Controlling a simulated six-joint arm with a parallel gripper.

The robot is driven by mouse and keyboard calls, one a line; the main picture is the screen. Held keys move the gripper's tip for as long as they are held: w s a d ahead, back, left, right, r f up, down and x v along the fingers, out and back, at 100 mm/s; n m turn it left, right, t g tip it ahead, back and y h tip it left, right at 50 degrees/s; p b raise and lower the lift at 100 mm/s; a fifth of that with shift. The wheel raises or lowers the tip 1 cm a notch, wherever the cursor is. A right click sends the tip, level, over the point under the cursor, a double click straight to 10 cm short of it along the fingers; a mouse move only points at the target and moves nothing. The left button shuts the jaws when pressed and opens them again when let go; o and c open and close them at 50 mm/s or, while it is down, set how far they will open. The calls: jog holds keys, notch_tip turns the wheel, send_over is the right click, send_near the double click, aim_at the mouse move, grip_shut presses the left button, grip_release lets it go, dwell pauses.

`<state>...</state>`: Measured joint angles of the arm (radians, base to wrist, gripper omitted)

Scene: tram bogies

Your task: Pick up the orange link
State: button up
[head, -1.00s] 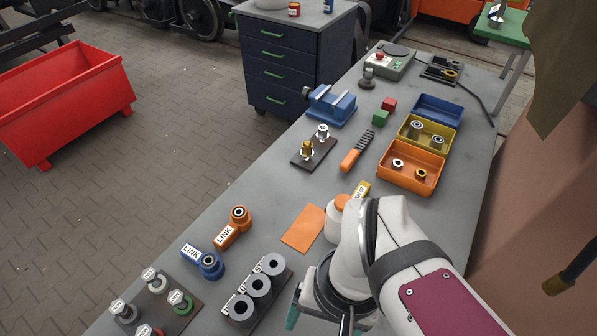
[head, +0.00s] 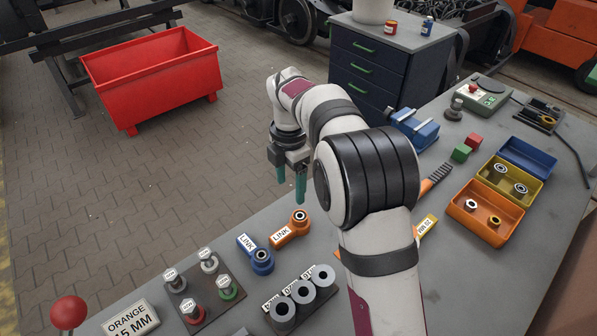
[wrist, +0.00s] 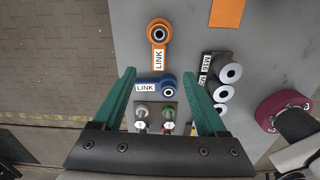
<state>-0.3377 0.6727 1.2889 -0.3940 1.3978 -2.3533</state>
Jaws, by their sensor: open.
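The orange link (head: 290,230) lies on the grey bench, with a ring end holding a dark bushing and a white LINK label on its arm. The wrist view shows the orange link (wrist: 158,45) ahead of the fingertips and clear of them. A blue link (head: 257,254) lies just beside it; in the wrist view the blue link (wrist: 158,87) lies between the green fingers. My gripper (head: 291,190) is open and empty, pointing down above the bench near the orange link. In the wrist view my gripper (wrist: 163,88) shows its two green fingers wide apart.
A plate with several labelled pegs (head: 203,287) and a rack of grey rings (head: 302,292) stand near the links. A sign (head: 131,318) reads ORANGE 15 MM, beside a red ball (head: 69,312). Orange and yellow bins (head: 487,213) are at right.

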aim_at(290, 228)
jog(key=shift+n, duration=0.4)
jog(key=f, duration=1.6)
jog(key=shift+s+a+f, duration=0.1)
jog(key=shift+a+f, duration=0.1)
grip_shut()
jog(key=shift+r, duration=0.1)
